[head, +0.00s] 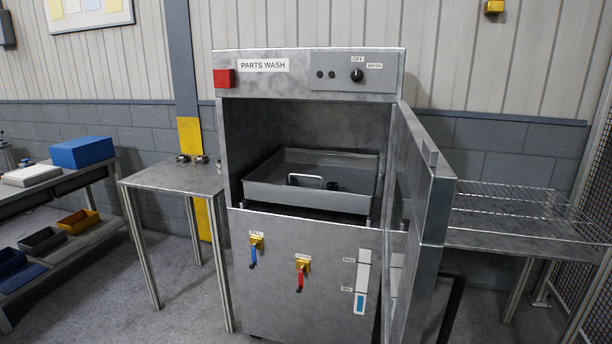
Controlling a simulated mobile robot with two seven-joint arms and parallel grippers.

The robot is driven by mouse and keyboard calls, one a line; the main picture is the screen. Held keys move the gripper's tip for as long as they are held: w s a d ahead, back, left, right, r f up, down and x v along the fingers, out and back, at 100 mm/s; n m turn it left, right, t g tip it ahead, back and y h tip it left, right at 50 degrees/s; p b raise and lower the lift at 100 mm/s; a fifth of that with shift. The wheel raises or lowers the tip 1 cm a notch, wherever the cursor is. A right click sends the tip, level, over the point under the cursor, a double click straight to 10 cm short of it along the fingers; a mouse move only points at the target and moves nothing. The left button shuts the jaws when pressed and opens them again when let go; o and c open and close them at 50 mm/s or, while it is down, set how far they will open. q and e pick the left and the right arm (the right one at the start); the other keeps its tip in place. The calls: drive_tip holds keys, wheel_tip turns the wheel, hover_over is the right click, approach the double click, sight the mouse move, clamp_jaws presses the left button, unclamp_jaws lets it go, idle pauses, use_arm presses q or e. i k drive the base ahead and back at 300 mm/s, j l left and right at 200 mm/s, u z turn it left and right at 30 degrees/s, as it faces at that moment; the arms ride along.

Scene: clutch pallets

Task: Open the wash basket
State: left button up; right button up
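The wash basket (300,199) is a shallow grey metal tray inside the open bay of the parts wash cabinet (240,150). A light metal handle (305,177) and a small dark round thing (332,186) show within its rim. I cannot tell whether the handle sits on a lid or on the basket's floor. The cabinet door (424,200) stands swung open to the right and reaches toward me. Neither of my grippers shows in the head view.
A metal side table (170,178) with small dark parts stands left of the cabinet. A wire rack table (520,212) stands behind the door on the right. Blue and red valve levers (299,280) stick out from the cabinet front. The floor in front of the side table is clear.

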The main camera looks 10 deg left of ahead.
sight(354, 174)
drive_tip(key=i+j+z, duration=0.15)
drive_tip(key=j, duration=0.15)
drive_tip(key=i+j+z, duration=0.15)
drive_tip(key=j+z, duration=0.15)
drive_tip(key=j, duration=0.25)
drive_tip(key=i+j+z, duration=0.2)
drive_tip(key=i+j, duration=0.15)
drive_tip(key=i+j+z, duration=0.15)
drive_tip(key=i+j, duration=0.15)
drive_tip(key=j, duration=0.2)
drive_tip(key=i+j, duration=0.3)
drive_tip(key=i+z, duration=0.05)
drive_tip(key=i, duration=0.05)
